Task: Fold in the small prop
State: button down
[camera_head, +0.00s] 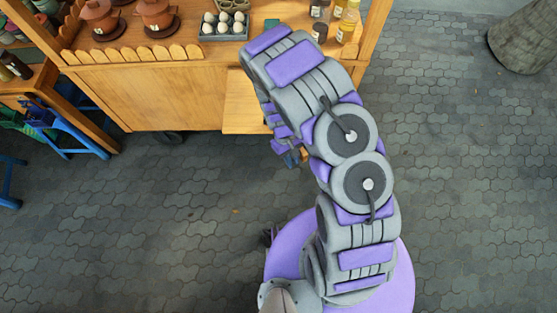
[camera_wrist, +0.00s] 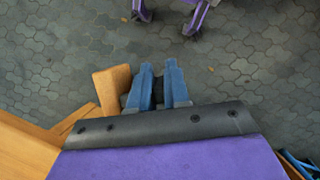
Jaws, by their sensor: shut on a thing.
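The small prop (camera_wrist: 112,88) looks like a short orange-brown wooden piece, and in the wrist view it shows just left of the blue fingers. My gripper (camera_wrist: 160,82) is closed with a narrow gap between its two fingers, and a dark part shows in that gap. I cannot tell exactly how this dark part joins the wood. In the head view my gripper (camera_head: 291,158) is low beside the cart, mostly hidden by my arm. The fold-out wooden leaf (camera_head: 246,104) stands out from the cart's front, just above and left of the gripper.
The wooden cart (camera_head: 165,90) carries clay pots (camera_head: 155,14), an egg tray (camera_head: 222,28) and bottles (camera_head: 347,20). A blue stool (camera_head: 72,125) stands at the left. A round stone-like column (camera_head: 525,40) is at the upper right.

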jog(key=shift+w+a, duration=0.1)
jog(key=shift+a, duration=0.05)
jog(key=c, duration=1.2)
grip_release()
jog(key=shift+r, duration=0.1)
jog(key=shift+p+v, duration=1.35)
jog(key=shift+v, duration=7.2)
jog(key=shift+a, duration=0.15)
jog(key=shift+c, duration=0.3)
